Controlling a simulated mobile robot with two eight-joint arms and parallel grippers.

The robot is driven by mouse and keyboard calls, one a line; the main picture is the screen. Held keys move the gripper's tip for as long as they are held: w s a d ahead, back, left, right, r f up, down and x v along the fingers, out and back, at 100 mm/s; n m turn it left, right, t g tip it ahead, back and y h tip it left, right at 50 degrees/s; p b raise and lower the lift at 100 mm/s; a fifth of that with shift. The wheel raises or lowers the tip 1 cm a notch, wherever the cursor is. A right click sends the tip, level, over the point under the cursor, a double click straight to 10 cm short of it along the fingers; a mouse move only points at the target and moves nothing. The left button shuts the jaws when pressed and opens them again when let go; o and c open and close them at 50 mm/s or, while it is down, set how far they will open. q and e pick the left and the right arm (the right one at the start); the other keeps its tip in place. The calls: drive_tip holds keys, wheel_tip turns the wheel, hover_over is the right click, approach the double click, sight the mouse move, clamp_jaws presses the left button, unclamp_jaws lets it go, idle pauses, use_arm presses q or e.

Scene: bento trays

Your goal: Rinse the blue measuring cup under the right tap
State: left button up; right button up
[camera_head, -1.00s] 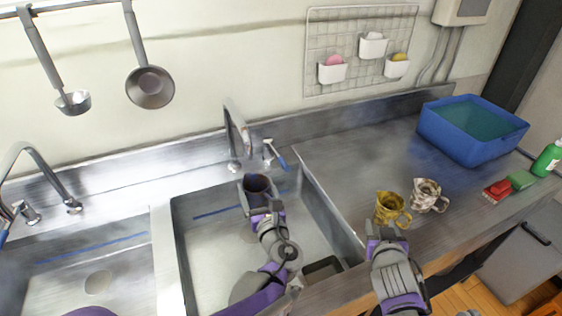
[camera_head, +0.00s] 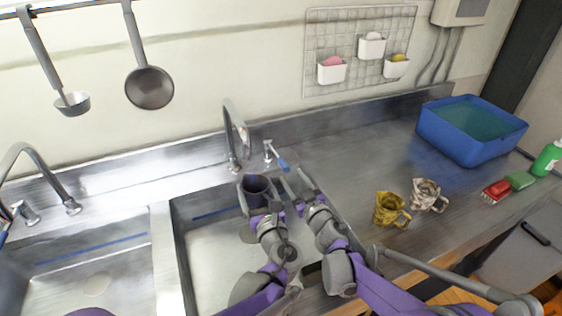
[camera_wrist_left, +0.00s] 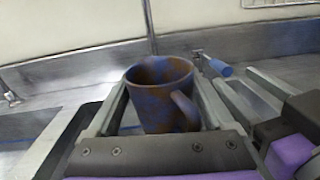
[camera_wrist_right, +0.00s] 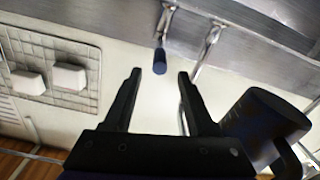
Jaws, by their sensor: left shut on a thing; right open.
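The blue measuring cup (camera_head: 257,184), dark blue with brown stains, is held upright by my left gripper (camera_head: 256,196) over the right sink, just in front of and below the right tap (camera_head: 236,130). In the left wrist view the cup (camera_wrist_left: 160,90) sits between the two fingers, its handle toward the right. My right gripper (camera_head: 294,183) is open and empty, right of the cup, with its fingers pointing toward the blue-handled tap lever (camera_head: 278,158). In the right wrist view the lever's blue tip (camera_wrist_right: 160,62) lies just beyond and between the open fingers. No water stream is visible.
A yellow stained cup (camera_head: 388,209) and a white stained cup (camera_head: 428,194) stand on the right counter. A blue tub (camera_head: 470,150), red brush (camera_head: 496,191), green sponge (camera_head: 520,180) and green bottle (camera_head: 546,160) are farther right. The left sink (camera_head: 100,262) is empty.

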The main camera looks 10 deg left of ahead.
sight(281, 161)
drive_tip(key=x, duration=0.9)
drive_tip(key=shift+w, duration=0.1)
clamp_jaws()
idle(1.1)
